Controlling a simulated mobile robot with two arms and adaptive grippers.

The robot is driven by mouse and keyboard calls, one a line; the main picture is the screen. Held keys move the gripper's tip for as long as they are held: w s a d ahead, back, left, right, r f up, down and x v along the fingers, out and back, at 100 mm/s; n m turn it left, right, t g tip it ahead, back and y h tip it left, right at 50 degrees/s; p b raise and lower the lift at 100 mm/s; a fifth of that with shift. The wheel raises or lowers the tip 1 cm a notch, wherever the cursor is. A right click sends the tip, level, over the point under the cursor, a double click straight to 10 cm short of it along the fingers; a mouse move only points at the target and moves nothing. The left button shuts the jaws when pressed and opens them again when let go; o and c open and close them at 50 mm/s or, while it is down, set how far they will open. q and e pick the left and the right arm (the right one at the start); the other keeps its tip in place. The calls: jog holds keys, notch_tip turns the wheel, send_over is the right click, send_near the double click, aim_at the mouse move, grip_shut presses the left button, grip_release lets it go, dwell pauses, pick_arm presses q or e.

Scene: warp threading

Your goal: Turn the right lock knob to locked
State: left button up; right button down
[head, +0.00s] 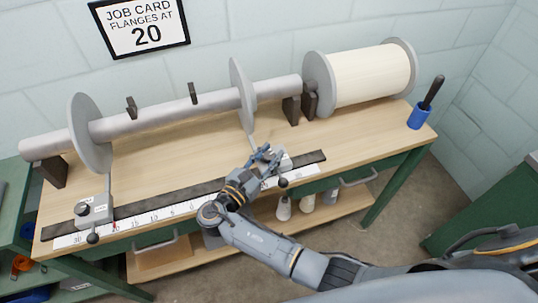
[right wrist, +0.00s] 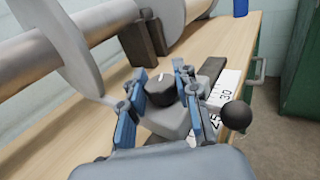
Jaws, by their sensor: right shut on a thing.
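The right lock knob (right wrist: 160,90) is a black round knob with a white pointer mark, on top of the grey right carriage block (right wrist: 170,122). My right gripper (head: 266,158) reaches over this block in the head view and mostly hides the knob. In the right wrist view the blue-padded fingers of my right gripper (right wrist: 162,88) stand on both sides of the knob, shut on it. The white mark points up and slightly left in that view. My left gripper is not in view.
A black ball handle (right wrist: 236,115) sticks out beside the right block. The numbered scale (head: 160,213) runs along the bench's front edge, with the left block (head: 97,210) at its left end. The roller (head: 170,117) with disc flanges lies behind; a job card (head: 140,25) reads 20.

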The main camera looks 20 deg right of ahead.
aim_at(269, 155)
jog(key=shift+r+m+g+h, duration=0.1)
jog(key=shift+m+g+h, duration=0.2)
jog(key=c, duration=1)
grip_release()
jog(key=shift+o, duration=0.2)
notch_tip(269, 155, up, 10)
